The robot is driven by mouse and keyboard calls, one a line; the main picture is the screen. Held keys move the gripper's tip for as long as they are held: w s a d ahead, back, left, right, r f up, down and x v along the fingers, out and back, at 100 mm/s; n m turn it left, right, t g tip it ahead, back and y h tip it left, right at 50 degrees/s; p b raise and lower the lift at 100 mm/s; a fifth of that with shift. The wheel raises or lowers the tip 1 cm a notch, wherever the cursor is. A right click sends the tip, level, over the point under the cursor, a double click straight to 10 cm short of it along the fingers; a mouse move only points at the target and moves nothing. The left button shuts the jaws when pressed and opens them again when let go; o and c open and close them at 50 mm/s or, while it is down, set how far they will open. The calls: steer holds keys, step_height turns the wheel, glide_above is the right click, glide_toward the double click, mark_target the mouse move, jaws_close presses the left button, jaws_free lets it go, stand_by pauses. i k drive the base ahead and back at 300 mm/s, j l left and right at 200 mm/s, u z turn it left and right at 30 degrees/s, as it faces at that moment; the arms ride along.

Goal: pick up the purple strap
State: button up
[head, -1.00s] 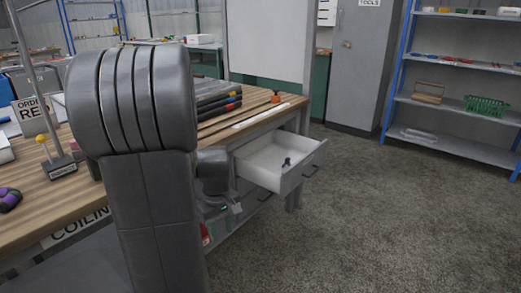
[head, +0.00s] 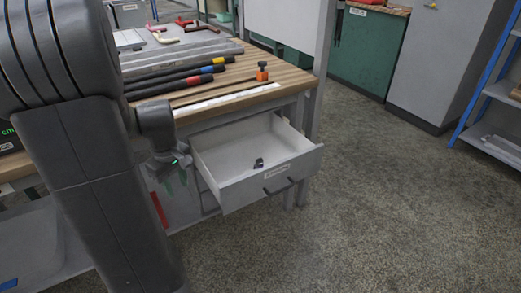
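No purple strap is visible in the head view now. My arm stands large at the left and hides part of the workbench. The end of my arm with my gripper (head: 170,163) shows small and dark beside the left side of the open drawer, with a small green light on it. Its fingers are too small and dark to tell apart, and I see nothing clearly held in it.
A workbench (head: 290,80) carries several dark rods with coloured bands (head: 180,80) and an orange-topped item (head: 262,72). Its white drawer (head: 230,160) is pulled open with a small black object (head: 258,163) inside. The floor (head: 390,190) to the right is clear.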

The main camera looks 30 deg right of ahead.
mark_target(259, 164)
steer(key=l+u, duration=0.2)
steer(key=l, duration=0.2)
steer(key=k+l+u, duration=0.15)
steer(key=l, duration=0.25)
steer(key=l+u, duration=0.2)
steer(key=l, duration=0.2)
steer(key=k+l+u, duration=0.15)
steer(key=l, duration=0.2)
steer(key=k+l+u, duration=0.2)
steer(key=l, duration=0.2)
steer(key=k+l+u, duration=0.15)
steer(key=l, duration=0.2)
steer(key=l+u, duration=0.3)
steer(key=l, duration=0.2)
steer(key=l+u, duration=0.3)
steer(key=l, duration=0.2)
steer(key=k+l+u, duration=0.1)
steer(key=l+u, duration=0.2)
steer(key=l, duration=0.15)
steer(key=k+l+u, duration=0.1)
steer(key=l+u, duration=0.2)
steer(key=l, duration=0.15)
